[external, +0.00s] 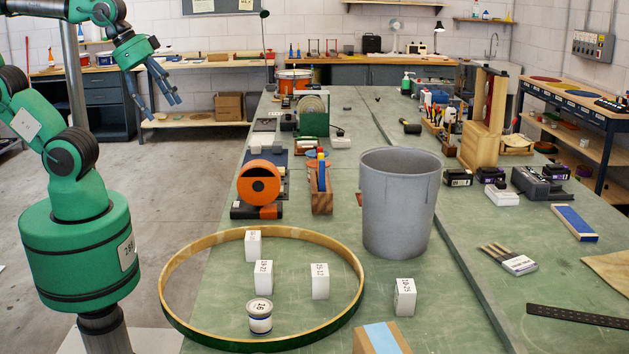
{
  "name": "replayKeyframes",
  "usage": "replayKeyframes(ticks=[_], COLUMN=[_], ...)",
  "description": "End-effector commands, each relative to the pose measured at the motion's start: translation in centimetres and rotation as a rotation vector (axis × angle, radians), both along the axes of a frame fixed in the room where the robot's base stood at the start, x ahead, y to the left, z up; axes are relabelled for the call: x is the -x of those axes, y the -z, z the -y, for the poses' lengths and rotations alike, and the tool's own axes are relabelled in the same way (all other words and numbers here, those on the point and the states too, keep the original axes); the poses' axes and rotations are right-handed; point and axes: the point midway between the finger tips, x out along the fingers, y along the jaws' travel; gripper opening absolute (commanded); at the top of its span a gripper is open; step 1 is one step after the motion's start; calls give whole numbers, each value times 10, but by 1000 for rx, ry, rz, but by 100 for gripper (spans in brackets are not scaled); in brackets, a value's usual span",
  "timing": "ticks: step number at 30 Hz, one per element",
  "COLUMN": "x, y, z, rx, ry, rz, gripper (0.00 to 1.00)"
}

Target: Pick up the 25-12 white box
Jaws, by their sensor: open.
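Several small white boxes with black printed labels show in the external view. The white box that seems to read 25-12 (320,281) stands upright inside a wooden hoop (175,262) on the green bench, right of the hoop's middle. A white box that seems to read 19-22 (263,278) stands to its left, and another white box (253,245) stands behind that one. A further white box (404,298) stands outside the hoop to the right. My gripper (162,105) is open and empty, high at the upper left, well away from the boxes.
A white tin marked 26 (260,317) stands in the hoop's front. A large grey bin (398,205) stands behind and right of the hoop. An orange drum-shaped tool (259,183) and a wooden holder (320,190) stand behind it. A cardboard box (381,340) is at the front edge.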

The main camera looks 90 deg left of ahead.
Motion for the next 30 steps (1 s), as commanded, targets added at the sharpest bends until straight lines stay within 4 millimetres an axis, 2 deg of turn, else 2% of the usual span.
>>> replayKeyframes(ticks=[8, 14, 22, 30], x=[-5, -28, -85, -149], y=[-2, -7, -13, -6], z=[1, 6, 22, 45], rx=[2, 8, 23, 35], ry=[1, 1, 3, 2], rz=[-5, -32, -93, -157], gripper=[69, 69, 69, 69])
